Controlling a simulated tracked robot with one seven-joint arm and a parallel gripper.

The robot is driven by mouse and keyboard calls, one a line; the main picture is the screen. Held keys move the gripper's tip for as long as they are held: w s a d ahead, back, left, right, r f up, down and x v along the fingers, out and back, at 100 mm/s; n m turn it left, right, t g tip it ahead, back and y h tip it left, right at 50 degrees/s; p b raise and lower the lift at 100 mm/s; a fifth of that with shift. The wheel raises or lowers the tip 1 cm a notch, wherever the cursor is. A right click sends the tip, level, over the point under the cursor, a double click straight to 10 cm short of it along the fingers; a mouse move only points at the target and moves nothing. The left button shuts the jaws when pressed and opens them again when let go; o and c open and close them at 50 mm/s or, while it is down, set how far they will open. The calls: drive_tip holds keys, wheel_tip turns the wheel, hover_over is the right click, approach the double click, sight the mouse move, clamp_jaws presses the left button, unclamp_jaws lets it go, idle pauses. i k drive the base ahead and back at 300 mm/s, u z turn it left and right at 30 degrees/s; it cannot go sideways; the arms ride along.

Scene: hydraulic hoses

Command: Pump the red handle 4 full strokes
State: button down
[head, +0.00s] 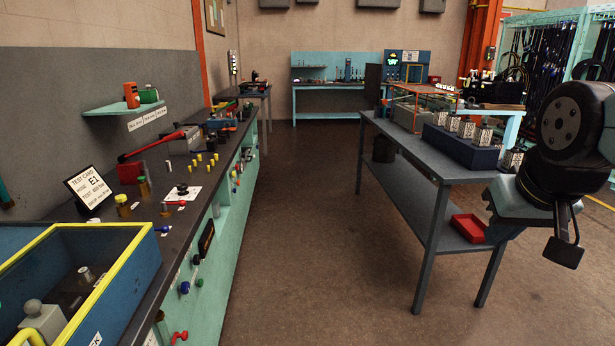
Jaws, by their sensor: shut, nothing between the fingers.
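The red handle (158,143) is a long lever on the left bench. How the two join is too small to tell. My arm shows at the right edge, with a black joint and a cabled black part, far from the handle across the aisle. No gripper fingers can be made out in this view.
The left bench (150,250) holds a test card (90,192), a red block (130,172), small fittings and a yellow-rimmed blue crate (125,270). A grey table (400,145) with a dark blue rack (460,148) stands at right. The floor aisle (310,230) between is clear.

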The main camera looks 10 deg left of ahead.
sight(123, 158)
drive_tip(key=u, duration=0.1)
drive_tip(key=i, duration=1.1)
drive_tip(key=u, duration=0.6)
drive_tip(key=i, duration=1.1)
drive_tip(key=u, duration=0.6)
drive_tip(key=i, duration=0.8)
drive_tip(key=u, duration=0.35)
